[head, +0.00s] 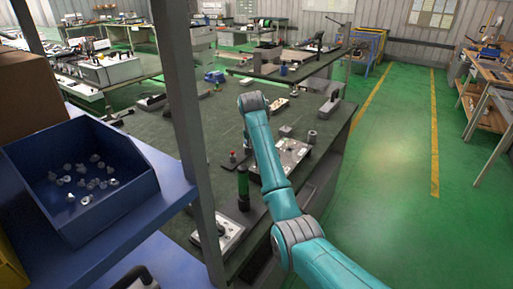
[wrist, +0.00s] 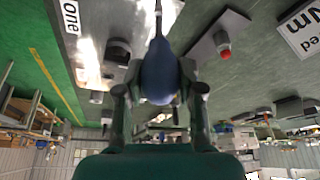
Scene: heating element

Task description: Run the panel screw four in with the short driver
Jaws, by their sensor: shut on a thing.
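In the wrist view my gripper (wrist: 160,88) is shut on the blue handle of a driver (wrist: 158,72). The driver's thin shaft runs up to the top edge of the picture, near a bright plate (wrist: 95,25). The tip and any screw at it are cut off or too small to make out. A pale panel (head: 293,152) with small fittings lies on the bench beside my arm. I cannot tell which screw is number four.
A blue bin (head: 120,213) with several loose screws sits on the near left shelf beside a grey post (head: 182,110). In the wrist view a red-topped part (wrist: 224,52) sits right of the driver.

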